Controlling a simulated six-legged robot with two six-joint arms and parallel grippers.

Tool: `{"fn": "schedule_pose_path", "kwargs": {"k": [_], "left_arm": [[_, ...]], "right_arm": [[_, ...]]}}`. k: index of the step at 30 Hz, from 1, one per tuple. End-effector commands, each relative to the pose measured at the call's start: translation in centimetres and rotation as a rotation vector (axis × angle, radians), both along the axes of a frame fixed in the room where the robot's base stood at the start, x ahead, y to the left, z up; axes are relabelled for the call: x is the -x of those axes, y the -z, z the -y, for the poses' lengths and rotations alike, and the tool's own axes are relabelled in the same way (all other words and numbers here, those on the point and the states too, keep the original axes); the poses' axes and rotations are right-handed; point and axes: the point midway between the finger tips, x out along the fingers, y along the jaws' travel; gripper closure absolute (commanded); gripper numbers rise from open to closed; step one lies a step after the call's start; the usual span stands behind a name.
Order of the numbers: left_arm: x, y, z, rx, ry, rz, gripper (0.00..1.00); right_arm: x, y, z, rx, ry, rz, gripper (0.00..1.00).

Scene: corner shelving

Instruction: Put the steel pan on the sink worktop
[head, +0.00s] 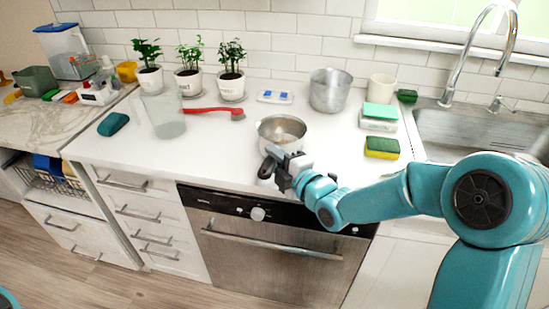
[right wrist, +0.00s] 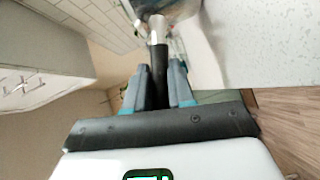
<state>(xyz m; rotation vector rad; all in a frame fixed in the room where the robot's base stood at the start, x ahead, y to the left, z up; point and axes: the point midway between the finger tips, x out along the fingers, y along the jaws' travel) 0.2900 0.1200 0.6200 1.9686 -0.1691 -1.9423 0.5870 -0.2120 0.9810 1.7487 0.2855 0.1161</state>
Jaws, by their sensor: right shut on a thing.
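The steel pan (head: 283,131) is on or just above the white worktop (head: 235,160), near its front edge over the oven; I cannot tell whether it touches. Its dark handle points toward the front. My right gripper (head: 273,167) is shut on that handle. In the right wrist view the two fingers (right wrist: 158,92) close around the black handle (right wrist: 159,65), with its metal end beyond. The sink (head: 478,128) with a tall tap is at the right of the head view. My left gripper is not in view.
Sponges (head: 382,147), a white cup (head: 382,88) and a metal pot (head: 330,90) stand between the pan and the sink. A red brush (head: 214,111), a glass jug (head: 163,115) and potted plants (head: 188,70) are to the left. The oven (head: 270,250) is below.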

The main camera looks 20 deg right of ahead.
Motion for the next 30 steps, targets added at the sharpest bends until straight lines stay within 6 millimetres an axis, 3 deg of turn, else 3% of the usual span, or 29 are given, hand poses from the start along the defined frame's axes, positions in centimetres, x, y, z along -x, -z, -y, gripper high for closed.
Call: {"fn": "schedule_pose_path", "kwargs": {"k": [4, 5, 6, 7, 18, 30], "left_arm": [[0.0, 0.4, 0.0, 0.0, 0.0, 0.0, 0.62], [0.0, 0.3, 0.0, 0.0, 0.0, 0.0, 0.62], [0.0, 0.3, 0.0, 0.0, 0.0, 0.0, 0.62], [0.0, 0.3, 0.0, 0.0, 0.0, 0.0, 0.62], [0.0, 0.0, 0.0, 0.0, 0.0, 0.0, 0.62], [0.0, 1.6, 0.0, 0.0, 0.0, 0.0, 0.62]], "right_arm": [[-0.1, 0.2, 0.0, 0.001, 0.0, 0.004, 1.0], [-0.1, 0.2, 0.0, 0.0, 0.0, -0.001, 0.7], [0.0, 0.1, 0.0, 0.0, 0.0, -0.001, 0.57], [0.0, 0.1, 0.0, 0.0, 0.0, -0.001, 0.51], [0.3, -0.1, 0.1, 0.0, 0.001, 0.0, 0.51], [8.5, -0.6, 2.4, 0.001, 0.003, 0.001, 0.51]]}}
